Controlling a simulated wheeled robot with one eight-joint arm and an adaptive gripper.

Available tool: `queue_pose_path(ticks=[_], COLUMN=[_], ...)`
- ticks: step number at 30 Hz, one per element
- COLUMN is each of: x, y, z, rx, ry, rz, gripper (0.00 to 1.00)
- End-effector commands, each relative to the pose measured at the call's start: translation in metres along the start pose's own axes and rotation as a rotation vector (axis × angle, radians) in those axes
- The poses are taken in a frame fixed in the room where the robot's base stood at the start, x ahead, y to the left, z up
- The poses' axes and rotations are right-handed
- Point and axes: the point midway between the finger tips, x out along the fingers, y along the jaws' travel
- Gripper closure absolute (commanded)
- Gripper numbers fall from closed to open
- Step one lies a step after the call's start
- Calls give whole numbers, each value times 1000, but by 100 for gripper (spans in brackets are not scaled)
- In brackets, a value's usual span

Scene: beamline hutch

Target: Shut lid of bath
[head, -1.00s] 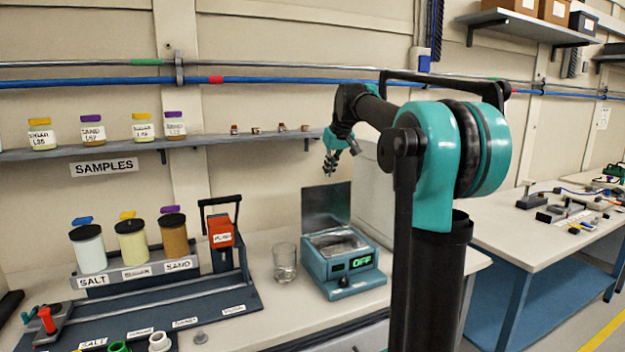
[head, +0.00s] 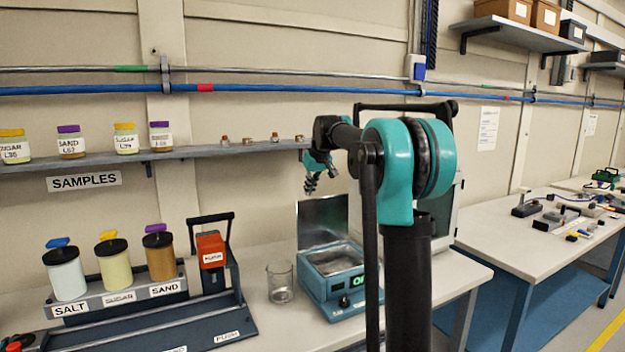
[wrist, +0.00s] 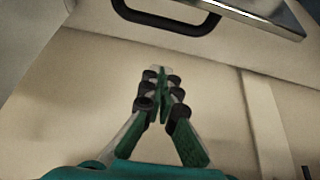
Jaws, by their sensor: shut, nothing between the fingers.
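The bath (head: 335,285) is a teal box with a lit display on the bench, partly hidden behind my arm. Its lid (head: 322,222) is a grey metal plate standing upright, open, at the back of the basin. My gripper (head: 311,186) is shut and empty, and in the head view it appears just above the lid's upper left edge. In the wrist view my gripper (wrist: 160,75) has its fingertips together with nothing between them. A dark bar handle (wrist: 165,22) and a shiny plate edge cross the top of that view; I cannot tell for certain whether they belong to the lid.
A glass beaker (head: 280,283) stands left of the bath. The orange pump unit (head: 211,250) and several jars are further left. A samples shelf (head: 200,153) runs along the wall behind my gripper. A second bench (head: 520,235) stands at right.

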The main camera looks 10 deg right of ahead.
Motion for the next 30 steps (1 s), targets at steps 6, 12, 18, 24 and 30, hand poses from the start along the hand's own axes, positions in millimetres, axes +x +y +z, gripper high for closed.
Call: queue_pose_path(ticks=[6, 12, 18, 24, 30], x=[-6, -10, -10, -11, -15], y=[0, 0, 0, 0, 0], z=[26, 37, 38, 38, 43], rx=[2, 2, 1, 1, 1], ry=[0, 0, 0, 1, 30], rz=[0, 0, 0, 0, 1], gripper=[100, 100, 100, 100, 100])
